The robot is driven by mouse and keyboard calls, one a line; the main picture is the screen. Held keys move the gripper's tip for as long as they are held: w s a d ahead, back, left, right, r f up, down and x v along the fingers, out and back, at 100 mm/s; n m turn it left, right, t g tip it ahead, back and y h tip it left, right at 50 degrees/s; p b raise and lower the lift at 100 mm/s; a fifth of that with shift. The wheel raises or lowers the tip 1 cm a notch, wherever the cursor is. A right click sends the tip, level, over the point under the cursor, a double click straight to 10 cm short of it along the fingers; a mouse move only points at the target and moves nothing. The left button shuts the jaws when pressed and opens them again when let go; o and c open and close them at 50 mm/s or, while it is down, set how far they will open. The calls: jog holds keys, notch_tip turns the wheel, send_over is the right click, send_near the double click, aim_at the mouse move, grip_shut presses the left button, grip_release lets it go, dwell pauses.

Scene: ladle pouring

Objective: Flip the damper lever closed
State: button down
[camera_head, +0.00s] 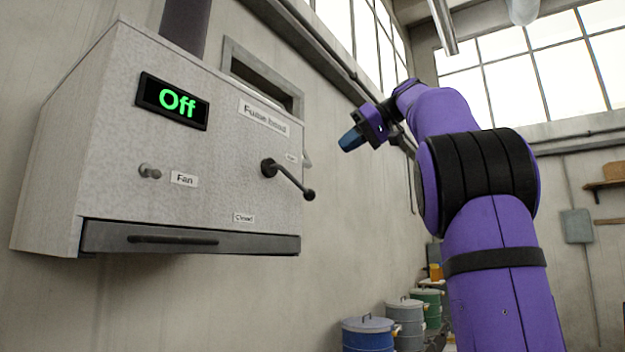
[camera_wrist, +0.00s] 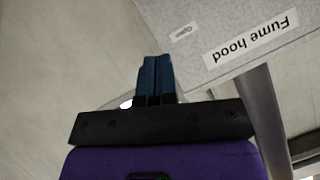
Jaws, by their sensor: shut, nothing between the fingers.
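The damper lever (camera_head: 289,179) is a dark rod with a round knob on the front of the grey fume hood (camera_head: 225,165). It points right and slightly down, between a small label above it, partly hidden, and the "Closed" label (camera_head: 243,217) below. My gripper (camera_head: 345,143) is shut and empty, above and to the right of the lever, apart from it. In the wrist view my blue fingers (camera_wrist: 156,62) are together, with the "Fume hood" label (camera_wrist: 252,38) and the "Open" label (camera_wrist: 184,30) upside down beyond them. The lever does not show there.
The hood also carries a green "Off" display (camera_head: 175,101), a fan knob (camera_head: 149,171) and a drawer-like front (camera_head: 190,239) along its bottom. Several drums, including a blue one (camera_head: 368,335), stand on the floor. The air right of the hood below my gripper is clear.

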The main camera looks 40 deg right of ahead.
jog(key=s+f+x, duration=0.2)
jog(key=x, duration=1)
jog(key=shift+a, duration=0.15)
jog(key=shift+f, duration=0.15)
